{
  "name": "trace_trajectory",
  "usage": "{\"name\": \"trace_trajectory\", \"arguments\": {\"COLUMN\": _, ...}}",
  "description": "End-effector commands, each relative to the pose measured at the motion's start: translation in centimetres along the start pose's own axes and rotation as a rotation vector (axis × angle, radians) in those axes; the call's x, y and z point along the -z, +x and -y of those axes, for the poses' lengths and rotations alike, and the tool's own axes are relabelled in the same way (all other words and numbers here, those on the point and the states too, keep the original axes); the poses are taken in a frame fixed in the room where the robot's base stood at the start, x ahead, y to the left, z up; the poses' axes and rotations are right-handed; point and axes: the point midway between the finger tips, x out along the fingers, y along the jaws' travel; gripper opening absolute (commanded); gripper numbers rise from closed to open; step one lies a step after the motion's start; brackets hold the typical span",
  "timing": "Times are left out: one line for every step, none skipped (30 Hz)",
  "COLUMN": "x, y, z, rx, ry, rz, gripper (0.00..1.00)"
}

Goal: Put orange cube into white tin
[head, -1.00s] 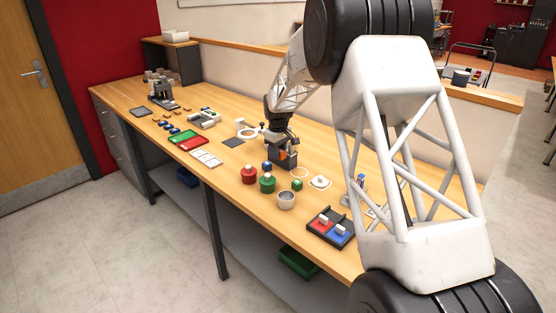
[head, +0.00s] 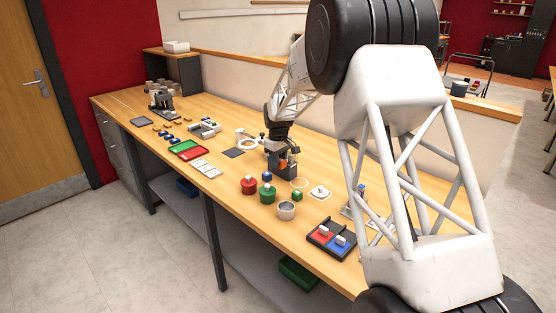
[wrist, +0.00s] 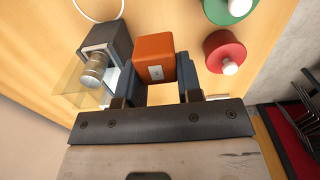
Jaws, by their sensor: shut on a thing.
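The orange cube (wrist: 154,58), with a small pale mark on its face, sits between the fingers of my gripper (wrist: 156,82) in the wrist view. My gripper is shut on it. In the head view the cube shows as a small orange patch (head: 283,164) at my gripper (head: 282,167), behind the lidded tins. The white tin (head: 286,211) stands open on the bench, nearer the front edge and apart from the gripper. Its inside is too small to make out. The cube's height above the bench is hard to tell.
A red tin (head: 249,185) and a green tin (head: 267,194) with knobbed lids stand left of the white tin. A black tray (head: 319,246) lies right. A dark block with a metal cylinder (wrist: 95,68) is beside the gripper.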

Motion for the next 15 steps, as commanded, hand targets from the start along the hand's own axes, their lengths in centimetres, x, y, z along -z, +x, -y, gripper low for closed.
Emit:
{"name": "trace_trajectory", "arguments": {"x": -0.3, "y": -0.1, "z": 0.3, "rx": 0.0, "ry": 0.0, "rz": 0.0, "gripper": 0.11}}
{"name": "trace_trajectory", "arguments": {"x": -0.6, "y": -0.1, "z": 0.5, "rx": -0.001, "ry": 0.0, "rz": -0.001, "gripper": 0.11}}
{"name": "trace_trajectory", "arguments": {"x": -0.9, "y": -0.2, "z": 0.8, "rx": -0.001, "ry": 0.0, "rz": -0.001, "gripper": 0.11}}
{"name": "trace_trajectory", "arguments": {"x": -1.2, "y": -0.2, "z": 1.1, "rx": 0.0, "ry": 0.0, "rz": 0.0, "gripper": 0.11}}
{"name": "trace_trajectory", "arguments": {"x": -1.6, "y": -0.2, "z": 1.4, "rx": 0.0, "ry": 0.0, "rz": 0.0, "gripper": 0.11}}
{"name": "trace_trajectory", "arguments": {"x": -2.0, "y": -0.3, "z": 1.9, "rx": 0.0, "ry": 0.0, "rz": 0.0, "gripper": 0.11}}
{"name": "trace_trajectory", "arguments": {"x": -2.5, "y": -0.3, "z": 2.2, "rx": 0.0, "ry": 0.0, "rz": 0.0, "gripper": 0.11}}
{"name": "trace_trajectory", "arguments": {"x": -2.9, "y": -0.3, "z": 2.6, "rx": 0.0, "ry": 0.0, "rz": 0.001, "gripper": 0.11}}
{"name": "trace_trajectory", "arguments": {"x": -3.5, "y": -0.3, "z": 3.1, "rx": 0.0, "ry": 0.0, "rz": 0.0, "gripper": 0.11}}
{"name": "trace_trajectory", "arguments": {"x": -4.0, "y": -0.4, "z": 3.6, "rx": 0.0, "ry": 0.0, "rz": 0.0, "gripper": 0.11}}
{"name": "trace_trajectory", "arguments": {"x": -4.4, "y": -0.4, "z": 4.0, "rx": -0.001, "ry": 0.0, "rz": -0.001, "gripper": 0.11}}
{"name": "trace_trajectory", "arguments": {"x": -5.1, "y": -0.4, "z": 4.6, "rx": 0.0, "ry": 0.0, "rz": 0.001, "gripper": 0.11}}
{"name": "trace_trajectory", "arguments": {"x": -5.6, "y": -0.4, "z": 5.0, "rx": 0.0, "ry": 0.0, "rz": 0.0, "gripper": 0.11}}
{"name": "trace_trajectory", "arguments": {"x": -6.2, "y": -0.4, "z": 5.5, "rx": 0.0, "ry": -0.001, "rz": 0.001, "gripper": 0.11}}
{"name": "trace_trajectory", "arguments": {"x": -6.8, "y": -0.4, "z": 6.1, "rx": 0.0, "ry": -0.001, "rz": 0.0, "gripper": 0.11}}
